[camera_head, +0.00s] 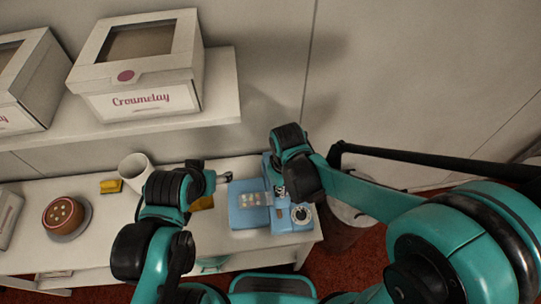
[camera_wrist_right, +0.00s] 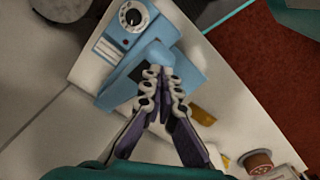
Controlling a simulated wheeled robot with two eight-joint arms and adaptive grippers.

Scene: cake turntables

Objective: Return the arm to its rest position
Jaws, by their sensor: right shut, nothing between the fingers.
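My right arm reaches in from the right in the camera_head view. Its gripper (camera_head: 280,190) points down over the blue machine (camera_head: 246,218) at the table's right end. In the right wrist view the gripper (camera_wrist_right: 163,80) has its two fingers together with nothing between them. The blue machine (camera_wrist_right: 165,28) with its dial lies beyond and below the fingertips there; I cannot tell whether they touch it. My left gripper (camera_head: 208,182) is at the table's middle, small and partly hidden by its own wrist, so its jaws cannot be read.
A brown cake (camera_head: 62,213) sits on a round stand at left. A wall shelf (camera_head: 222,100) carries white cake boxes (camera_head: 140,62). A round bin (camera_head: 350,214) stands right of the white table (camera_head: 100,262).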

